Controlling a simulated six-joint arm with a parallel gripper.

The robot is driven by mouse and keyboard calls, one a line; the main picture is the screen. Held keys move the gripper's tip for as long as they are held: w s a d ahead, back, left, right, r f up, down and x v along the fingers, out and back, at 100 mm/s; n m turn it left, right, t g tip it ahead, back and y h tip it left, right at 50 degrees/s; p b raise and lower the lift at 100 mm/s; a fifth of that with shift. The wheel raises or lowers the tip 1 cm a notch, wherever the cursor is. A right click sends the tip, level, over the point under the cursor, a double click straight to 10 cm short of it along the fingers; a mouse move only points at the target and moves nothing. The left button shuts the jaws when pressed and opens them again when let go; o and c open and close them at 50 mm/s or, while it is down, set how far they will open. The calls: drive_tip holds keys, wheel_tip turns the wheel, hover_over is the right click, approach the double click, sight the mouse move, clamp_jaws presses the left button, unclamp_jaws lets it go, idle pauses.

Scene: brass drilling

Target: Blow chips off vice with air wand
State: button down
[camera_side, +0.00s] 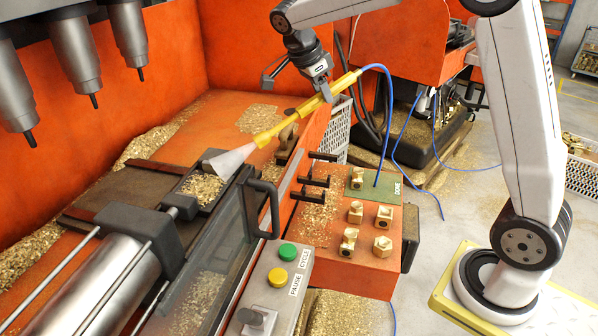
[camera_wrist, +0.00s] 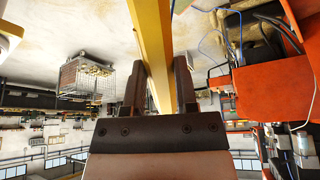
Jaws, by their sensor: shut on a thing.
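The yellow air wand (camera_side: 300,114) with a flared grey nozzle (camera_side: 228,160) is held at a slant, and a blue hose runs from its upper end. My gripper (camera_side: 324,90) is shut on the wand; the wrist view shows the wand's yellow bar (camera_wrist: 153,50) between the two dark fingers (camera_wrist: 160,88). The nozzle tip is right at the vice (camera_side: 176,204), over or beside the brass chips (camera_side: 203,187) lying in it; I cannot tell whether it touches. Part of the vice is hidden by the nozzle and the clear guard.
Three grey spindles (camera_side: 78,60) hang at upper left. A guard with a black handle (camera_side: 268,208) stands right of the vice. An orange table carries several brass fittings (camera_side: 383,246) and a green DONE plate (camera_side: 372,186). Green and yellow buttons (camera_side: 278,277) are in front. Chips (camera_side: 262,118) lie behind the vice.

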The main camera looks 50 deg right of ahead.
sight(291, 118)
drive_tip(key=shift+w+a+r+m+g, duration=0.15)
drive_tip(key=shift+a+r+m+g, duration=0.2)
drive_tip(key=shift+r, duration=0.3)
drive_tip(key=shift+w+a+r+m+g, duration=0.15)
drive_tip(key=shift+a+r+m, duration=0.1)
drive_tip(key=shift+r+m, duration=0.3)
drive_tip(key=shift+w+a+f, duration=0.5)
drive_tip(key=shift+a+f, duration=0.3)
drive_tip(key=shift+f, duration=0.55)
drive_tip(key=shift+w+a+f, duration=0.45)
drive_tip(key=shift+a+f, duration=0.4)
drive_tip(key=shift+f, duration=0.5)
drive_tip(key=shift+w+a+f, duration=0.5)
drive_tip(key=shift+a+f, duration=0.3)
drive_tip(key=shift+f, duration=0.55)
drive_tip(key=shift+r, duration=0.15)
drive_tip(key=shift+r, duration=2.9)
drive_tip(key=shift+d+f, duration=0.1)
